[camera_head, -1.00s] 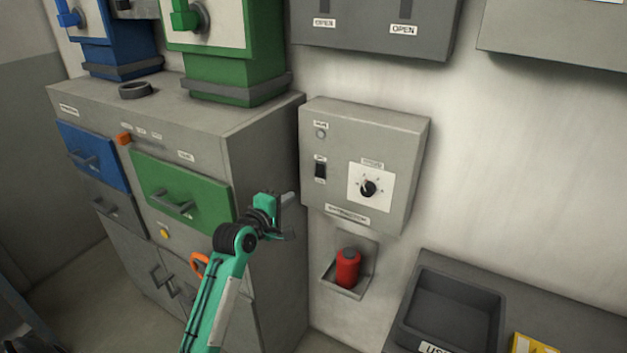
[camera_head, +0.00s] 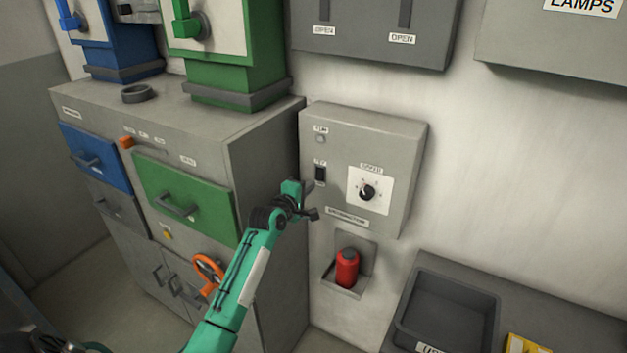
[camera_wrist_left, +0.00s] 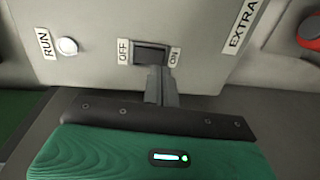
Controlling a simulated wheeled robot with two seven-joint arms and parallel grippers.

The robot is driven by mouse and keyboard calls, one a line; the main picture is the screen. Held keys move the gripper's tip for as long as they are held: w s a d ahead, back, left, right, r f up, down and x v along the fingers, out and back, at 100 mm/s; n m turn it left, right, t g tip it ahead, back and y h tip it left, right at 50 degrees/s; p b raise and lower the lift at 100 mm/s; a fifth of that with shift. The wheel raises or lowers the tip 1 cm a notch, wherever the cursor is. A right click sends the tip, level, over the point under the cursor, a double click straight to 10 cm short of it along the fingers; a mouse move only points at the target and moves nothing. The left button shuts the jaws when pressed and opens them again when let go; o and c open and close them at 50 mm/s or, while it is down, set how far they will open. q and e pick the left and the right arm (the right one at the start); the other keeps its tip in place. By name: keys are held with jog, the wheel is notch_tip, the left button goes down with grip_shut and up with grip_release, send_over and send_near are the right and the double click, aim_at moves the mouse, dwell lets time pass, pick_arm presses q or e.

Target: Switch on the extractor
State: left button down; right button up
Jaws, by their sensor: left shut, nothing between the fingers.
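The extractor box (camera_head: 405,140) is a grey wall panel in the middle of the head view. It carries a black rocker switch (camera_head: 320,174), a small round light (camera_head: 320,139) above it and a black dial (camera_head: 367,192) on a white plate. In the left wrist view the rocker switch (camera_wrist_left: 150,54) sits between the labels OFF and ON, and the pale RUN light (camera_wrist_left: 67,46) is left of it. My left gripper (camera_head: 312,200) is shut and empty, its fingertips (camera_wrist_left: 158,72) right at the switch's lower edge; I cannot tell whether they touch. My right gripper is not in view.
A red bottle (camera_head: 347,268) stands in a wall holder below the box. A grey cabinet (camera_head: 265,160) with a green drawer (camera_head: 185,197) is on the left. A dark tray (camera_head: 447,310) lies on the bench at lower right. An orange ring handle (camera_head: 207,272) is near my left arm.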

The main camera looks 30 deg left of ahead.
aim_at(319, 180)
pick_arm(q)
jog(key=shift+w+f+p, duration=0.2)
jog(key=shift+w+p, duration=0.25)
jog(key=shift+w, duration=1.2)
jog(key=shift+w+f+b, duration=0.1)
jog(key=shift+f+b, duration=0.15)
jog(key=shift+b, duration=0.4)
jog(key=shift+w+t+b, duration=0.1)
jog(key=shift+t+b, duration=0.2)
jog(key=shift+b, duration=0.1)
jog(key=shift+r, duration=0.2)
jog(key=shift+p, duration=0.3)
jog(key=shift+d+f, duration=0.1)
